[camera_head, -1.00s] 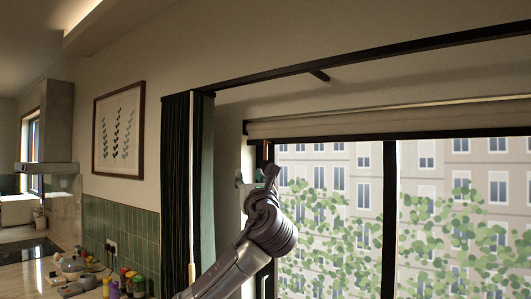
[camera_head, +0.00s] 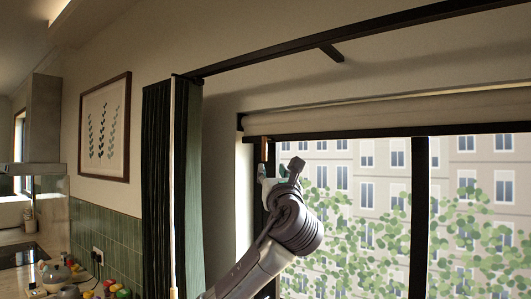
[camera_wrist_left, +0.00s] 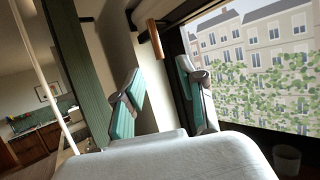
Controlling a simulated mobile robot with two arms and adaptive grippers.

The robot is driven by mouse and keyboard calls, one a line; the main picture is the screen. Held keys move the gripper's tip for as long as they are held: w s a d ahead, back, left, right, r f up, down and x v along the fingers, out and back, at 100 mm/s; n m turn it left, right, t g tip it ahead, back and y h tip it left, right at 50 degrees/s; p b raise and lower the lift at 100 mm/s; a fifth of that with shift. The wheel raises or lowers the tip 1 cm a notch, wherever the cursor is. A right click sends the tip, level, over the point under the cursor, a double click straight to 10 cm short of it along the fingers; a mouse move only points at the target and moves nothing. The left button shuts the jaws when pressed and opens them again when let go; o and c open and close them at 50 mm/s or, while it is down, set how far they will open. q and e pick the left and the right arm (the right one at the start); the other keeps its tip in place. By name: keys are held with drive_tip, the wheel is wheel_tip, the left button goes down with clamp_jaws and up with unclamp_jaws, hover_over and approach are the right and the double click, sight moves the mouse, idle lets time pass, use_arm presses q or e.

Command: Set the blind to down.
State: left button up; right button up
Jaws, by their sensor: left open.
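The blind (camera_head: 400,111) is a pale roll, rolled up at the top of the window in the head view, with a dark bar along its lower edge. A small wooden pull (camera_head: 264,151) hangs at its left end. The pull also shows in the left wrist view (camera_wrist_left: 155,40), beyond the fingers and between them in the picture. My left gripper (camera_head: 279,178) is just below and right of the pull in the head view. In the left wrist view its teal-padded fingers (camera_wrist_left: 160,92) are open with nothing between them. My right gripper is not in view.
A dark green curtain (camera_head: 158,190) hangs left of the window from a black rail (camera_head: 370,46). A framed picture (camera_head: 105,127) is on the left wall. A counter with small items (camera_head: 65,277) is at lower left. A bin (camera_wrist_left: 287,160) stands at lower right in the wrist view.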

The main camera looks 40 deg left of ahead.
sight(265, 152)
use_arm(q)
drive_tip(key=w+a+r+p, duration=0.1)
drive_tip(key=a+r+p, duration=0.1)
drive_tip(key=w+a+r+p, duration=0.1)
drive_tip(key=a+r+p, duration=0.1)
drive_tip(key=shift+w+r, duration=0.1)
drive_tip(key=shift+w, duration=0.1)
drive_tip(key=x, duration=0.2)
drive_tip(key=p+x, duration=0.1)
drive_tip(key=f+p+x, duration=0.1)
drive_tip(key=x, duration=0.1)
drive_tip(key=shift+w+a+r, duration=0.15)
drive_tip(key=shift+w+a, duration=0.15)
drive_tip(key=shift+w, duration=0.15)
drive_tip(key=shift+a+r+p, duration=0.1)
drive_tip(key=shift+r+p, duration=0.05)
drive_tip(key=shift+p, duration=0.2)
drive_tip(key=shift+w+a, duration=0.1)
drive_tip(key=shift+c, duration=0.2)
drive_tip(key=c, duration=0.5)
clamp_jaws()
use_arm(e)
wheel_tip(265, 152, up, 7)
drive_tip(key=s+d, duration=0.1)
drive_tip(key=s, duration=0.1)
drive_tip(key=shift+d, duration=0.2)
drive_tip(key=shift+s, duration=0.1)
